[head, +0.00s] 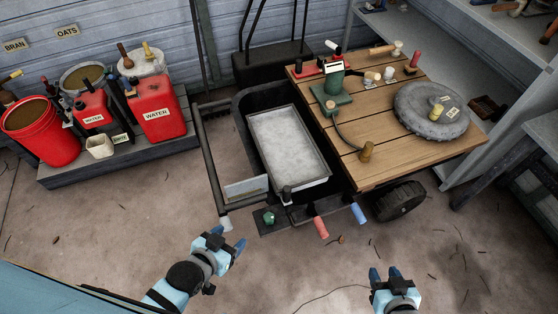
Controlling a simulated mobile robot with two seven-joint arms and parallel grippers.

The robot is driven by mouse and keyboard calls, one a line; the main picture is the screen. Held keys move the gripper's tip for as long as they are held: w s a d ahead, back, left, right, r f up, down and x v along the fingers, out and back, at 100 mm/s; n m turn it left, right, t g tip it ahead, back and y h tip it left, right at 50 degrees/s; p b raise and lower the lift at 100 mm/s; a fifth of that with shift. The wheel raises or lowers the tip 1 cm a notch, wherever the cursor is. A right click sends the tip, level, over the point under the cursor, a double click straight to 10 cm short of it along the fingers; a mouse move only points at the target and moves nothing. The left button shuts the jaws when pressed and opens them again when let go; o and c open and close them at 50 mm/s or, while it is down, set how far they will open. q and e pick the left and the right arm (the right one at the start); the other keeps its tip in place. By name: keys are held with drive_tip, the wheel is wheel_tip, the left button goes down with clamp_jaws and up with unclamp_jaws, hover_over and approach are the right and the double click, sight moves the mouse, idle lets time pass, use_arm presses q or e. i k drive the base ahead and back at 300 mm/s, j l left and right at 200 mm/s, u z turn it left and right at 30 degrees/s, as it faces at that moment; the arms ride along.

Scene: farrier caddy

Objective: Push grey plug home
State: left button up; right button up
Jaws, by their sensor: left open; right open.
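A light grey plug-like piece (226,224) shows at the near end of the dark tube frame (208,160) on the left of the caddy. I take it for the grey plug; how far it sits in the tube is too small to tell. My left gripper (228,238) is open just below it, its blue fingers apart. I cannot tell whether a finger touches it. My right gripper (385,274) is open and empty over the floor, to the lower right of the caddy. The caddy holds a metal tray (326,178) with whitish contents.
A red grip (321,228) and a blue grip (357,213) stick out at the caddy's near edge. A green knob (269,217) sits between the grey piece and the red grip. A wooden top (400,155) carries tools and a round stone. Red containers stand left. The near floor is mostly clear.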

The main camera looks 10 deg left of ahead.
sight(226, 221)
drive_tip(key=u, duration=1.05)
